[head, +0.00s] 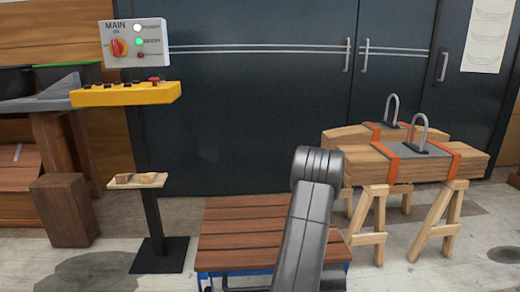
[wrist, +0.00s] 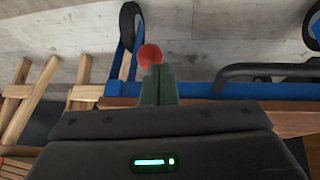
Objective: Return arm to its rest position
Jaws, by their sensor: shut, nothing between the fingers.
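My arm (head: 310,225) rises in the lower middle of the head view, in front of the slatted wooden cart top. My gripper is not clear in the head view. In the wrist view my gripper (wrist: 158,73) shows two greenish fingers close together, shut and empty. A small red round thing (wrist: 149,55) shows just past the fingertips; I cannot tell what it belongs to.
The wooden-topped cart (head: 235,228) has a blue frame (wrist: 205,88) close by the fingers. Sawhorses (head: 375,225) bearing strapped timber (head: 455,160) stand right. A yellow control panel (head: 125,95) on a post stands left. Grey floor shows between.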

